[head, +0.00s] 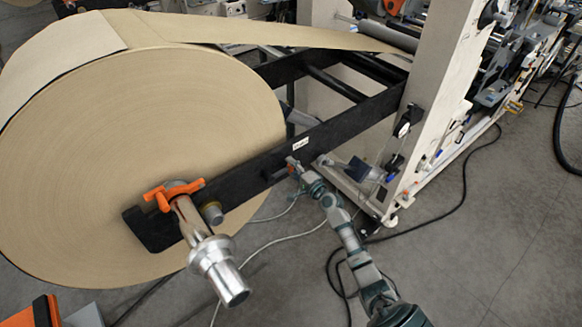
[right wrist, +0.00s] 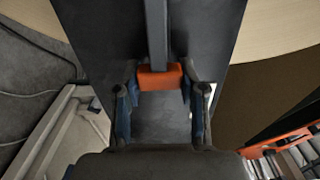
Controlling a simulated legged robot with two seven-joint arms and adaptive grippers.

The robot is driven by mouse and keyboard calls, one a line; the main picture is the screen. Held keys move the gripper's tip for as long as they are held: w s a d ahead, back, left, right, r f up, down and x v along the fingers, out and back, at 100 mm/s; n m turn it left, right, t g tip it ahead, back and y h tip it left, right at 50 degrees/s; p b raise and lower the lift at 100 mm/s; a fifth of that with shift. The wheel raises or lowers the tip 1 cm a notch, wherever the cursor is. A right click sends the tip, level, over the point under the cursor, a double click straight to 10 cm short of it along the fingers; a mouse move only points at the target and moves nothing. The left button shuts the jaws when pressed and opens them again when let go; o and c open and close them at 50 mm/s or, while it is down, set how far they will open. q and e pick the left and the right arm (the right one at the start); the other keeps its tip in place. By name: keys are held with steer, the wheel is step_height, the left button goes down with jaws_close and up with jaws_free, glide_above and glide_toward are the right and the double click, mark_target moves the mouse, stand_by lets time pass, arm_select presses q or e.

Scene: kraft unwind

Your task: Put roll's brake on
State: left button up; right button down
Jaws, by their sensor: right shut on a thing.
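A large brown kraft roll (head: 130,150) fills the left of the head view. A long black arm (head: 345,130) crosses its face and holds its silver shaft (head: 218,265); an orange clamp (head: 174,193) sits over the shaft. My right gripper (head: 294,166) is at the side of the black arm, right of the roll. In the right wrist view, my right gripper (right wrist: 160,92) is shut on the orange end (right wrist: 160,77) of a dark lever (right wrist: 156,30), seemingly the brake lever. The lever lies in front of the black arm. My left gripper is out of view.
The pale machine frame (head: 425,110) stands to the right, with the paper web (head: 270,37) running to it from the roll. Cables (head: 440,215) lie on the grey floor. An orange and black object (head: 40,312) is at the lower left. Open floor lies at the lower right.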

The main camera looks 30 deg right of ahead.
steer(key=shift+f, duration=0.2)
steer(key=c, duration=0.7)
jaws_free()
steer(key=shift+f, duration=0.1)
steer(key=shift+o, duration=0.3)
steer(key=shift+d, duration=0.2)
steer(key=s+d, duration=0.1)
steer(key=s, duration=1.1)
steer(key=shift+f, duration=0.15)
